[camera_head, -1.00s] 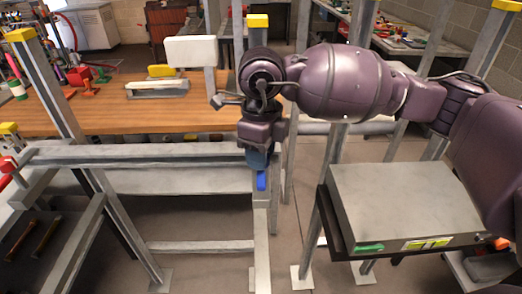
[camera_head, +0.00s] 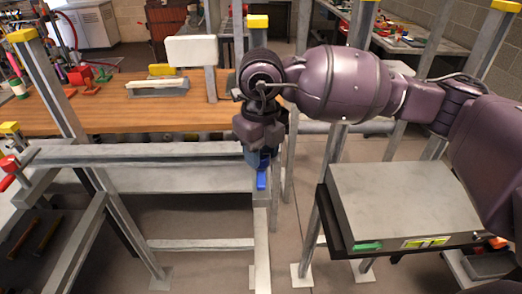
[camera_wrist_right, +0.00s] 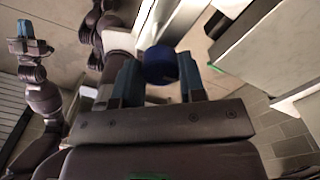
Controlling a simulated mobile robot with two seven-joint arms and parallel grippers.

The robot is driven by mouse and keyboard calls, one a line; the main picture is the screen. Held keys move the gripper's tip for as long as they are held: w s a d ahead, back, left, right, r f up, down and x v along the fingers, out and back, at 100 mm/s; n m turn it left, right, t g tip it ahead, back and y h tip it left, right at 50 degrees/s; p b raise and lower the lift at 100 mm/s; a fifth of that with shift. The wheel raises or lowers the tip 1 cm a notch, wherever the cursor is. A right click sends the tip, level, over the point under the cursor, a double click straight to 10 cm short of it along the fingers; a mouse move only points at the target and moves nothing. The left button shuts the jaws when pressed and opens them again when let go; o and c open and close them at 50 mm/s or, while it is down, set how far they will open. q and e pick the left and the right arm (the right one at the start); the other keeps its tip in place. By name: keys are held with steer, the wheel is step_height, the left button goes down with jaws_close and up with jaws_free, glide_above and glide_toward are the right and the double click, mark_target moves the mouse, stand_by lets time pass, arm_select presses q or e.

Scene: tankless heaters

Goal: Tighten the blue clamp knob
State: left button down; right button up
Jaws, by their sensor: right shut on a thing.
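The blue clamp knob (camera_head: 262,178) sits at the right end of the grey metal frame in the head view, just below my right gripper (camera_head: 258,158). In the right wrist view the round dark-blue knob (camera_wrist_right: 160,65) shows between the fingertips of my right gripper (camera_wrist_right: 159,80). The right gripper points down and is shut on the knob, and its fingers hide part of it. My left gripper (camera_wrist_right: 26,32) shows only in the right wrist view, at the far left and apart from the knob; its jaw opening is unclear.
Grey rails (camera_head: 150,152) and posts with yellow caps surround the knob. A wooden workbench (camera_head: 110,118) stands behind. A grey box on a stand (camera_head: 405,203) is at the right, under my right arm. A red-handled clamp (camera_head: 12,168) is at the left edge.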

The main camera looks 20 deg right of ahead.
steer(key=o, duration=0.9)
steer(key=shift+r, duration=5.45)
steer(key=shift+f, duration=0.1)
